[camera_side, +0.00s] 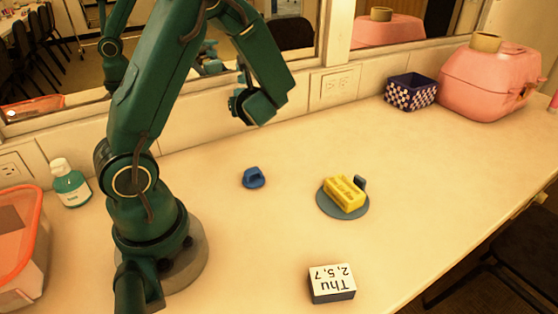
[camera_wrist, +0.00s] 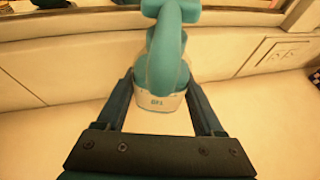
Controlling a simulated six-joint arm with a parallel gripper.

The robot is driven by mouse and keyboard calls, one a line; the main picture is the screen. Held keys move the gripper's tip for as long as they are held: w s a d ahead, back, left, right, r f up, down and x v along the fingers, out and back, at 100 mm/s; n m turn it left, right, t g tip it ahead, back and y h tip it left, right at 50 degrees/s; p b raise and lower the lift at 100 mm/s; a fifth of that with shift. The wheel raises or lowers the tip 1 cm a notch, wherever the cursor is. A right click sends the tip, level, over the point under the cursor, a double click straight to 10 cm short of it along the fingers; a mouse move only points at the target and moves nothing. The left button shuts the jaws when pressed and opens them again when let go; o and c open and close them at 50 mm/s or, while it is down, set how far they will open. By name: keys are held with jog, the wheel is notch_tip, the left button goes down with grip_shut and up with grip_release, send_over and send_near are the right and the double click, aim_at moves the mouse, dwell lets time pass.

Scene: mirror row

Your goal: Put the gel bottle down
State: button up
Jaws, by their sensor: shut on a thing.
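In the wrist view, the gel bottle (camera_wrist: 158,103), teal with a white label, is between the two fingers of my gripper (camera_wrist: 160,92). My gripper is shut on it. In the side view, my gripper (camera_side: 244,104) is up in front of the back wall, above the counter. The bottle it holds is mostly hidden behind the gripper and wrist there.
Another teal bottle (camera_side: 71,184) with a white cap stands at the left wall. A blue object (camera_side: 253,178), a grey disc (camera_side: 329,207) bearing a yellow block (camera_side: 345,194), and a day block (camera_side: 331,284) lie on the counter. A basket (camera_side: 411,92) and pink carrier (camera_side: 489,82) stand back right.

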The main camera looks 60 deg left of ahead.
send_over(268, 144)
jog(key=shift+f, duration=4.95)
jog(key=shift+f, duration=0.15)
jog(key=o, duration=1.5)
